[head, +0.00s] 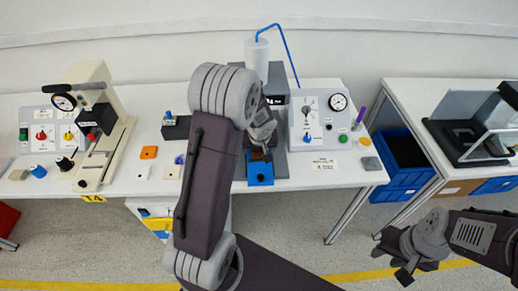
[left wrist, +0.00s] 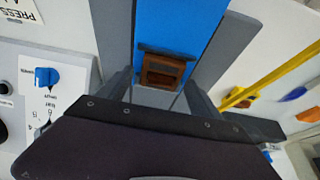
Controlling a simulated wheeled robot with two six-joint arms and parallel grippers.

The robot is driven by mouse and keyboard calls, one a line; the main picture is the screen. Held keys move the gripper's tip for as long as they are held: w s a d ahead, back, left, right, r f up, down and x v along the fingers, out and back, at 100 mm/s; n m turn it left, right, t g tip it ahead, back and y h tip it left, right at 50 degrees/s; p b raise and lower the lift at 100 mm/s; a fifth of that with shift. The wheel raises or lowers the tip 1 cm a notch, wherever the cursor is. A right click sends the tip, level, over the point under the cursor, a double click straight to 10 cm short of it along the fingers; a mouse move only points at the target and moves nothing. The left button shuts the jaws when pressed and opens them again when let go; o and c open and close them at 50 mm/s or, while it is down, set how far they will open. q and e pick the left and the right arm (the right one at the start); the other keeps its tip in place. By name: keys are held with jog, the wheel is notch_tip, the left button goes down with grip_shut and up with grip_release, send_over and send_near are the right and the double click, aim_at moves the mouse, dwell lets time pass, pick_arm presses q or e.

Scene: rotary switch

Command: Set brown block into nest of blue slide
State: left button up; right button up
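The blue slide (head: 260,172) sticks out at the front of the press in the middle of the table. It also shows in the left wrist view (left wrist: 182,22) as a blue strip between grey rails. My left gripper (head: 260,150) points down over the rear part of the slide. The brown block (left wrist: 163,72) is between its fingertips, which look shut on its sides. The block is at the blue strip's end; whether it touches the slide or nest is unclear. The nest is not clearly seen. My right gripper (head: 394,266) is empty and open, away from the table at lower right.
A switch panel with a blue knob (head: 307,138) and a gauge stands right of the press. A beige press (head: 104,130) and another panel stand at the left. Small coloured blocks, including an orange one (head: 149,152), lie left of my arm. A blue crate (head: 402,165) is at right.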

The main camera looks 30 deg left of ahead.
pick_arm(q)
jog(key=shift+r, duration=0.1)
jog(key=p+v, duration=0.3)
jog(key=v, duration=0.9)
jog(key=s+d+f+m+g+h, duration=0.1)
jog(key=s+d+f+m, duration=0.1)
jog(key=s, duration=0.5)
jog(key=s+d+f+m+g+h, duration=0.1)
jog(key=s+d+f+m, duration=0.1)
jog(key=s+d+m, duration=0.2)
jog(key=s+d, duration=0.2)
jog(key=s, duration=0.1)
jog(key=shift+s+d+f+g+h, duration=0.15)
jog(key=shift+d+f+g+h, duration=0.15)
jog(key=shift+g, duration=0.1)
jog(key=shift+r, duration=0.1)
